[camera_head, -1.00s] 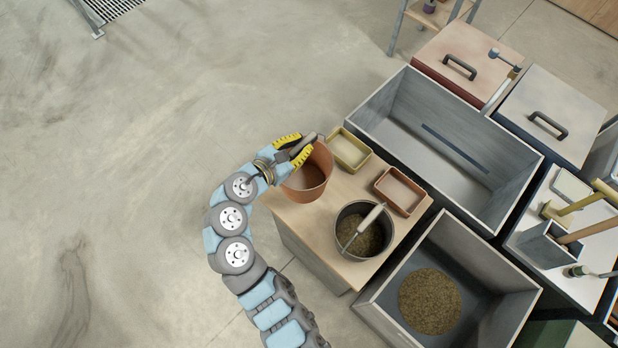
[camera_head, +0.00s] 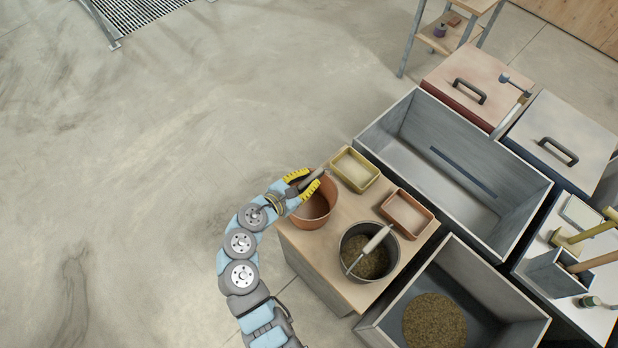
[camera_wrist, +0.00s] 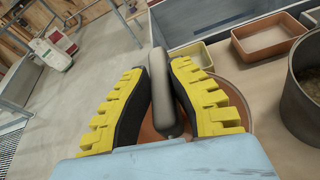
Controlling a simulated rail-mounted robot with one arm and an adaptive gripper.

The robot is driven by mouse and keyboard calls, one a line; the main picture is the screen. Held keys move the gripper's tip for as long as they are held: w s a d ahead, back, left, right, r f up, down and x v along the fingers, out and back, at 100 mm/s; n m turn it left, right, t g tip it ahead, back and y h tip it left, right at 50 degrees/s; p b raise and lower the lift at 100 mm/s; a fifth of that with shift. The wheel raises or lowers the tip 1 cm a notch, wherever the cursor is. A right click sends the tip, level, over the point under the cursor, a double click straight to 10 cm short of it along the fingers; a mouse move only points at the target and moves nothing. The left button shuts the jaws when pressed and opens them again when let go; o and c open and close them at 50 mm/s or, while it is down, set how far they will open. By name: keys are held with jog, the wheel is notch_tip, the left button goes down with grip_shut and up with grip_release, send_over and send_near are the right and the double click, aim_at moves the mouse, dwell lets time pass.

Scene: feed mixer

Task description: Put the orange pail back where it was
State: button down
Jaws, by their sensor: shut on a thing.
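The orange pail (camera_head: 313,210) is at the left corner of the wooden table (camera_head: 335,282), upright and with its open top facing the camera. My gripper (camera_head: 314,184) is at the pail's upper rim. In the wrist view my gripper's yellow-padded fingers (camera_wrist: 163,95) are closed on the pail's grey handle grip (camera_wrist: 168,100). The pail's orange body (camera_wrist: 236,96) shows behind the fingers, mostly hidden. I cannot tell whether its base touches the tabletop.
A yellow tray (camera_head: 375,184), a red-brown tray (camera_head: 429,223) and a dark pail of feed with a scoop (camera_head: 394,262) stand on the table. Large grey bins (camera_head: 540,212) adjoin its right side. Open floor (camera_head: 130,200) lies to the left.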

jog(key=c, duration=1.1)
grip_release()
jog(key=shift+c, duration=0.2)
